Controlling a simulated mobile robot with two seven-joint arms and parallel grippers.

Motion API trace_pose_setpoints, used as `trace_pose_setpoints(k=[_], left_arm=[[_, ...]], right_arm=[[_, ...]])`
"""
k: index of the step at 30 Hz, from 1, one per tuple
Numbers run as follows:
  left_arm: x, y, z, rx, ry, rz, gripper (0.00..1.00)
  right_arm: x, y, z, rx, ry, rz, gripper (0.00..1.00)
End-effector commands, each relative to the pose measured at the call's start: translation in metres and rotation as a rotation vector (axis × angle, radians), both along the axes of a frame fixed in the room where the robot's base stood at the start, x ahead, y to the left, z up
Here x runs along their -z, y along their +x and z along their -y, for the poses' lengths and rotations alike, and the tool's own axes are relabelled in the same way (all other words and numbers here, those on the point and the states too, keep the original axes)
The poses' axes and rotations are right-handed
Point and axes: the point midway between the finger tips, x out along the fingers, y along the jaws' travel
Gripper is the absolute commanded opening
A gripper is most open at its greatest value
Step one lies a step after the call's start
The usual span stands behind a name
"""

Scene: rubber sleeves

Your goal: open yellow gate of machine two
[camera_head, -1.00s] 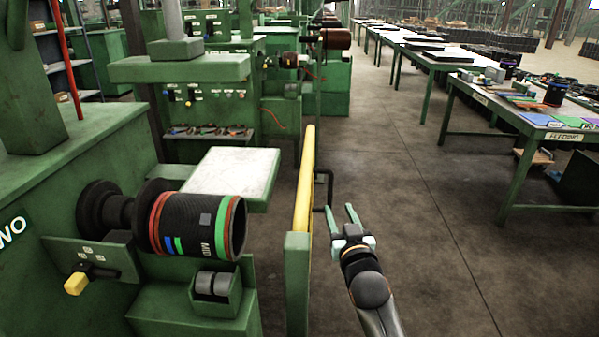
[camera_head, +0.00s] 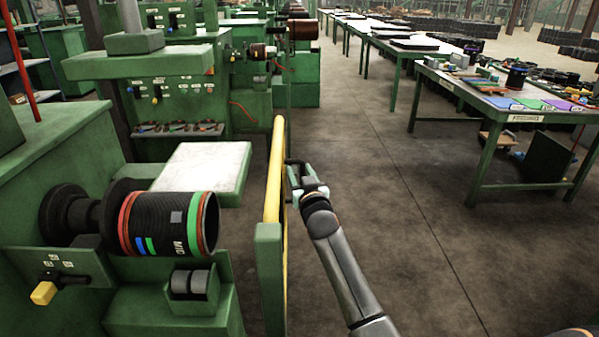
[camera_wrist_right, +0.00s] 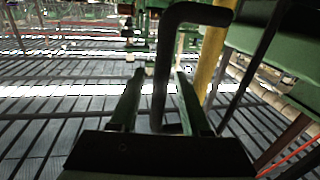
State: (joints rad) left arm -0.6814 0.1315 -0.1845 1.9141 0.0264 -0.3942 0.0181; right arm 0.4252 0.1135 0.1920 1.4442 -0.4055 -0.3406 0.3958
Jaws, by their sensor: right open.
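The yellow gate (camera_head: 274,172) is a long upright panel seen nearly edge-on, standing beside the green machine with the black drum (camera_head: 168,222). A green post (camera_head: 269,280) stands at its near end. My right gripper (camera_head: 293,172) is at the gate's right side, by its black handle. In the right wrist view, the open fingers (camera_wrist_right: 156,82) stand on either side of the dark bent handle bar (camera_wrist_right: 161,80), with gaps beside it. The gate's yellow edge (camera_wrist_right: 209,62) shows behind, to the right. My left gripper is not in view.
A green feeding table (camera_head: 490,105) with colored mats stands at the right. More tables line the back. The floor (camera_head: 400,230) right of the gate is clear. A white-topped plate (camera_head: 203,170) and a yellow-tipped lever (camera_head: 44,292) are on the machine side.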

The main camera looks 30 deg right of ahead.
Motion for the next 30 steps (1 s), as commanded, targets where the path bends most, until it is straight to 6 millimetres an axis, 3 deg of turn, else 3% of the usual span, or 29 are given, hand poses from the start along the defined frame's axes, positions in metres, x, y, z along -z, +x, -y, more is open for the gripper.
trace_pose_setpoints(k=[13,25,30], left_arm=[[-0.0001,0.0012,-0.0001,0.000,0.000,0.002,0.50],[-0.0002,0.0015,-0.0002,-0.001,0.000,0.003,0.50],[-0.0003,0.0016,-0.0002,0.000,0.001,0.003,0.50]], right_arm=[[-0.0002,0.0064,0.0026,0.000,0.000,0.000,0.46],[0.0000,0.0062,0.0024,0.000,0.000,0.000,0.01],[0.0001,0.0062,0.0023,0.000,0.000,0.000,0.00]])
